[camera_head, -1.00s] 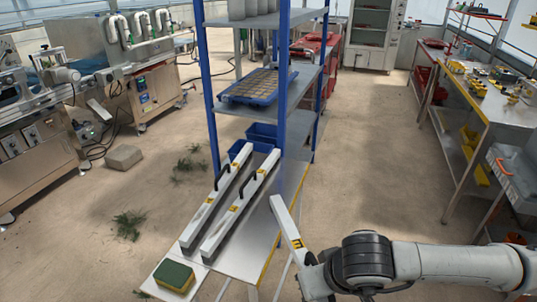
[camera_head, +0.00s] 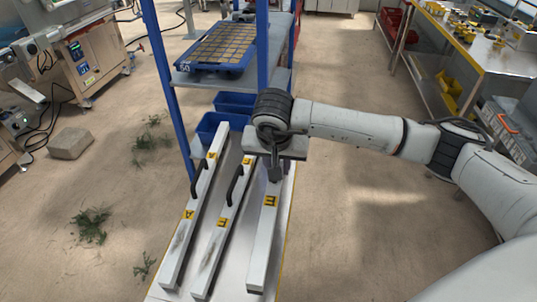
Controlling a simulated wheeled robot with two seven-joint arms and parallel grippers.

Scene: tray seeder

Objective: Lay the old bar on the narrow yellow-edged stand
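The narrow yellow-edged stand (camera_head: 236,291) runs away from me at the lower middle. Three long pale bars lie lengthwise over it, side by side. The left bar (camera_head: 179,246) and the middle bar (camera_head: 210,263) have dark handles and yellow labels. The right bar (camera_head: 261,250), with a yellow label, is along the stand's right side. My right gripper (camera_head: 275,174) points down at this right bar's far part and seems shut on its handle, which the gripper hides. I cannot tell whether this bar touches the stand. My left gripper is not in view.
A blue-posted shelf (camera_head: 172,96) stands at the far end, with a blue tray (camera_head: 204,66) on it and blue bins (camera_head: 233,103) below. A workbench (camera_head: 473,58) is at the right. A block (camera_head: 70,143) lies on the floor at left.

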